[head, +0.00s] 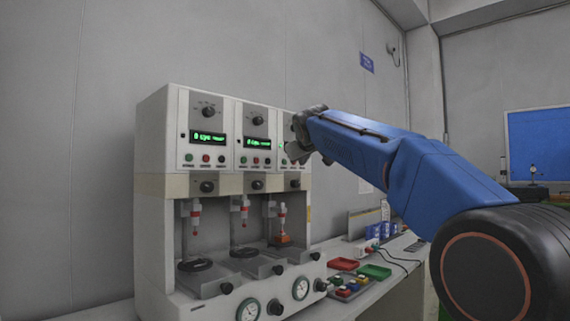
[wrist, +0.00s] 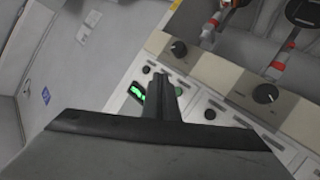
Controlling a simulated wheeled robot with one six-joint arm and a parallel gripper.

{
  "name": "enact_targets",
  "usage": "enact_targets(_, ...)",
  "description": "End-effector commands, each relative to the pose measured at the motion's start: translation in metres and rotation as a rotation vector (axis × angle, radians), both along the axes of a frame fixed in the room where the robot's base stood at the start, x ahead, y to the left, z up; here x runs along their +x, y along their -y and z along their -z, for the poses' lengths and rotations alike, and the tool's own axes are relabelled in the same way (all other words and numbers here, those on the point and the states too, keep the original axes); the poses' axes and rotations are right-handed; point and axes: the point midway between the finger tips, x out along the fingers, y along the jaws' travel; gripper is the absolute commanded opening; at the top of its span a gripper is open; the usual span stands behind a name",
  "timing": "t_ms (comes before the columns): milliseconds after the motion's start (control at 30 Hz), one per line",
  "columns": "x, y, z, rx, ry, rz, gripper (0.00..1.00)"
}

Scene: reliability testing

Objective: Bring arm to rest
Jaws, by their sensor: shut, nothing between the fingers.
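My gripper (head: 300,150) is in front of the right control panel of the white test machine (head: 152,150), at the end of my blue arm. In the wrist view my gripper (wrist: 165,85) shows as dark fingers shut together, with nothing between them. Behind the fingers is the machine's panel, with a green display (wrist: 137,92) and buttons partly hidden by the gripper. I cannot tell whether the fingertips touch the panel.
The machine has several dials, lit displays and bays with red-tipped plungers. An orange part (head: 283,240) sits in the right bay. A red tray (head: 342,264), a green tray (head: 375,271) and a button box (head: 350,288) lie on the bench at right. Open air lies above the machine.

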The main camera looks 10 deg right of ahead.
Motion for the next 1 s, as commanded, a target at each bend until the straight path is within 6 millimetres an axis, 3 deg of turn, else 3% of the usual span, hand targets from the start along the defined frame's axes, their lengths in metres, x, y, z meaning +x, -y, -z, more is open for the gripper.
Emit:
enact_targets(733, -0.001, 0.000, 0.001, 0.001, -0.002, 0.000, 0.00)
enact_targets(867, -0.017, 0.007, 0.013, 0.013, -0.030, 0.006, 0.00)
enact_targets(1000, -0.055, 0.020, 0.047, 0.043, -0.098, 0.018, 0.00)
